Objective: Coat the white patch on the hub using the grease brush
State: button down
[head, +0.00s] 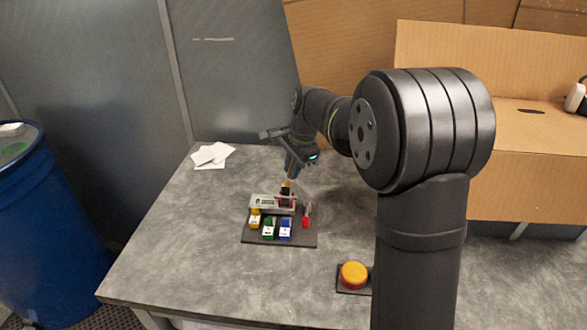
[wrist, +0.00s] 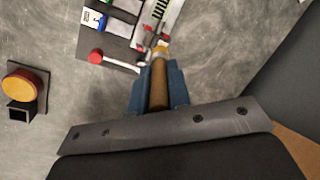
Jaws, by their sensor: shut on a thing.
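My gripper (head: 291,170) points down over the dark board on the table. In the wrist view its blue fingers (wrist: 158,88) are shut on a brown-handled brush (wrist: 159,78), with a yellowish collar at its far end. The brush's tip end is by a small dark and red part at the right of a pale plate with green markings (head: 264,201), which also shows in the wrist view (wrist: 164,12). I cannot tell whether the tip touches anything. The hub seems to be this board assembly (head: 255,239); I cannot pick out the white patch for certain.
Yellow (head: 255,221), green (head: 269,230) and blue (head: 285,230) blocks with white faces sit on the board. A red-ended lever (head: 306,219) is at its right. A yellow and red button (head: 354,275) stands in front. White sheets (head: 213,154) lie at the back left. The left of the table is clear.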

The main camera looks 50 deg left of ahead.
jog(key=shift+s+a, duration=0.25)
jog(key=shift+s, duration=0.15)
jog(key=shift+s+d, duration=0.35)
jog(key=shift+d, duration=0.1)
jog(key=shift+w+d+f, duration=0.1)
jog(key=shift+w+d, duration=0.05)
jog(key=shift+w, duration=0.55)
